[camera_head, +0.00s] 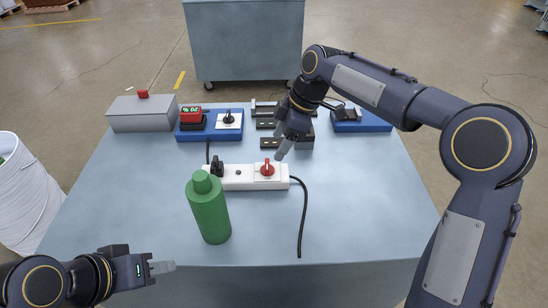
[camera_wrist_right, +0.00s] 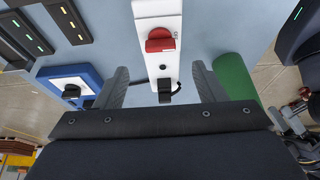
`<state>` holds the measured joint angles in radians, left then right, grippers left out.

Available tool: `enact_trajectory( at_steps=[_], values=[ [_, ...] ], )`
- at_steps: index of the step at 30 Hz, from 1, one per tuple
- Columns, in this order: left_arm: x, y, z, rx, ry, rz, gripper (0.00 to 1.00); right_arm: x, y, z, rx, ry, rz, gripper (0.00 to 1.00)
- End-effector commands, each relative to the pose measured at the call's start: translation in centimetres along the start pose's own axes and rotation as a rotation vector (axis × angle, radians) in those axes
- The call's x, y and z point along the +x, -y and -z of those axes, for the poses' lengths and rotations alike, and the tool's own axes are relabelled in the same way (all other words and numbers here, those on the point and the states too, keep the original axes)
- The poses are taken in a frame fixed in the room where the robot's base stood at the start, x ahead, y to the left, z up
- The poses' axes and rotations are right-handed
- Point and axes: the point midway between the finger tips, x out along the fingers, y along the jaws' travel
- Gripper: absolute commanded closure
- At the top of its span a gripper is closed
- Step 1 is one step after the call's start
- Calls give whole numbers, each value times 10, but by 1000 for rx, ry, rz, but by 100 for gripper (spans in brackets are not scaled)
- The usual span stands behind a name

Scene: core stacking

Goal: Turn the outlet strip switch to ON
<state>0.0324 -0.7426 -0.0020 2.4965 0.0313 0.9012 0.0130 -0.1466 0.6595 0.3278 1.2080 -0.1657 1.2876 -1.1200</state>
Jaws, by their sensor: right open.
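The white outlet strip (camera_head: 245,183) lies on the table with a red rotary switch (camera_head: 267,170) at its right end and a black plug (camera_head: 217,168) at its left. In the right wrist view the red switch (camera_wrist_right: 160,40) sits beyond the fingertips, with the black plug (camera_wrist_right: 164,92) between the fingers. My right gripper (camera_head: 281,154) is above and just behind the switch, apart from it; its fingers (camera_wrist_right: 162,72) are open and empty. The switch's ON and OFF marks are too small to read. My left gripper (camera_head: 168,267) is at the front left, away from the strip.
A green bottle (camera_head: 209,215) stands in front of the strip's left end. Behind are a grey box with a red button (camera_head: 143,112), a blue panel with a red display (camera_head: 208,133), dark slotted blocks (camera_head: 268,143) and another blue block (camera_head: 362,125).

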Motion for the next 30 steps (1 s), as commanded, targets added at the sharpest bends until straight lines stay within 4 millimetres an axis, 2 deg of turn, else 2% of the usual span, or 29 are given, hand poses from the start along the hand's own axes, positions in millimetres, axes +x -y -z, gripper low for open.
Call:
enact_trajectory(
  at_steps=[13, 18, 25, 26, 30],
  values=[
    [-2, -1, 1, 0, 0, 0, 64, 63, 0, 0, 0, 1, 2, 36],
    [-2, -1, 1, 0, 0, 0, 64, 74, 0, 0, 1, 0, 0, 36],
    [-2, -1, 1, 0, 0, 0, 64, 75, 0, 0, 2, 0, -1, 36],
    [-2, -1, 1, 0, 0, 0, 64, 75, 0, 0, 2, 0, -1, 38],
    [-2, -1, 1, 0, 0, 0, 64, 74, 0, 0, 2, 0, -1, 56]
  ],
)
